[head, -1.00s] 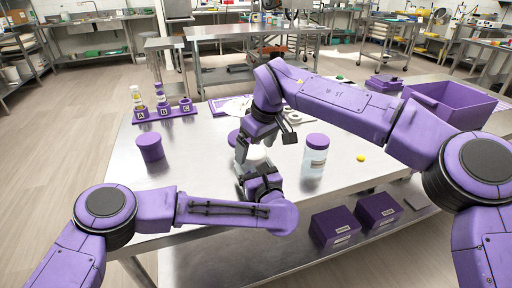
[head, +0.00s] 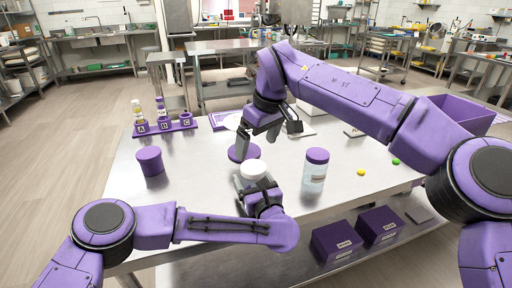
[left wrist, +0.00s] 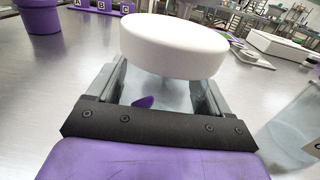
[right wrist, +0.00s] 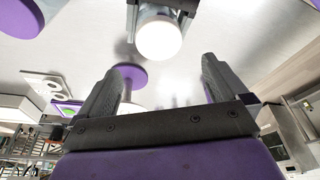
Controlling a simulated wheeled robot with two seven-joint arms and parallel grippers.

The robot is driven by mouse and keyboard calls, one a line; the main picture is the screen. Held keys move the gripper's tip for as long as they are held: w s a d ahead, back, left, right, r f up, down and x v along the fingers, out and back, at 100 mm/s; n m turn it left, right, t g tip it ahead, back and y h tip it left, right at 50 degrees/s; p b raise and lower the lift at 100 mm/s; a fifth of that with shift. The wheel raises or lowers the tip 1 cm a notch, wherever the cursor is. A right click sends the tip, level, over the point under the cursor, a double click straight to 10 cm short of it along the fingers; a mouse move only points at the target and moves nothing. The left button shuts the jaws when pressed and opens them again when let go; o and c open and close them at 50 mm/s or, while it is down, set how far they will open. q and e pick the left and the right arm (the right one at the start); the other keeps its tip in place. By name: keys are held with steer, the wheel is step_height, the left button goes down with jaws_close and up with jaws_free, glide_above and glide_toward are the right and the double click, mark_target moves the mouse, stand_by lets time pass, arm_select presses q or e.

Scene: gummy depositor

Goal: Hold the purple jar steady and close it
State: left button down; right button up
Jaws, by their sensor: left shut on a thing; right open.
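A clear jar with a thick white round lid (head: 253,168) on top stands near the table's front edge; the lid also shows in the left wrist view (left wrist: 175,45). My left gripper (head: 246,184) is shut around its body, below the lid. A flat purple disc (head: 240,153) lies on the table just behind it and shows in the right wrist view (right wrist: 129,75). My right gripper (head: 262,128) is open and empty, above and behind the jar, touching nothing. An opaque purple jar with a purple lid (head: 150,161) stands at the left, apart from both grippers.
A clear jar with a purple lid (head: 315,168) stands right of the held jar. A yellow piece (head: 361,172) and a green piece (head: 396,162) lie further right. A lettered purple rack (head: 163,126) stands at back left. Purple boxes (head: 337,241) sit on the lower shelf.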

steer(key=v, duration=0.9)
steer(key=shift+r, duration=0.4)
arm_select(q)
jaws_free()
steer(key=b+v, duration=0.1)
steer(key=v, duration=0.9)
steer(key=shift+s+d, duration=0.1)
steer(key=shift+s, duration=0.2)
arm_select(e)
steer(key=shift+f, duration=0.6)
